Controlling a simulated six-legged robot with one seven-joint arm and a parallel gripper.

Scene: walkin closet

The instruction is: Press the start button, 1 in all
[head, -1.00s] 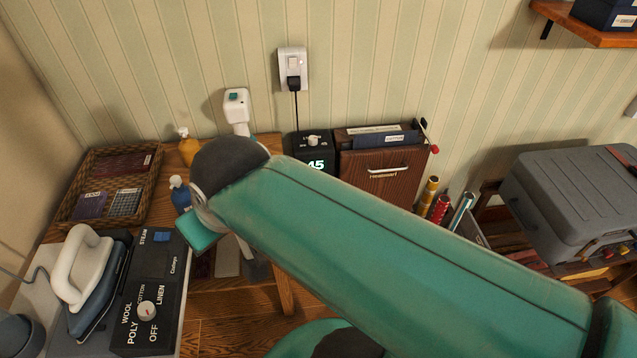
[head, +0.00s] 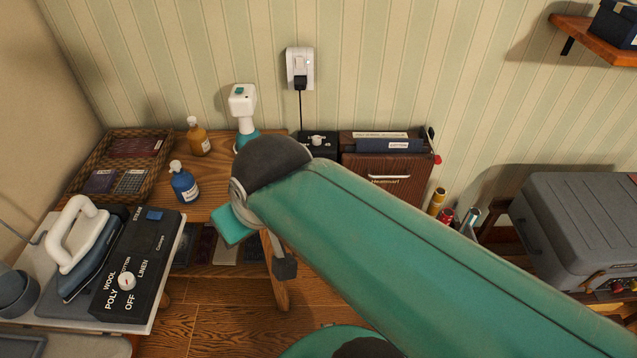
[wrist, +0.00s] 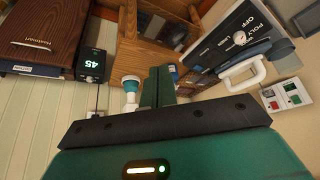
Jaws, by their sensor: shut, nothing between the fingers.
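A white box with a red button and a green button (wrist: 294,99) shows at the right edge of the wrist view. Its labels are too small to read, so I cannot tell which is the start button. A white upright device (head: 243,103) with a small green patch on top stands at the back of the wooden table in the head view. My gripper (wrist: 159,85) shows in the wrist view with its two green fingers together and empty, apart from the button box. In the head view my arm hides most of the hand.
A control box with a dial (head: 126,280) and an iron (head: 82,240) sit at the left. A blue bottle (head: 184,184), orange bottle (head: 198,138) and wicker basket (head: 120,160) are on the table. A black box reads 45 (wrist: 93,65). A grey case (head: 580,220) stands right.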

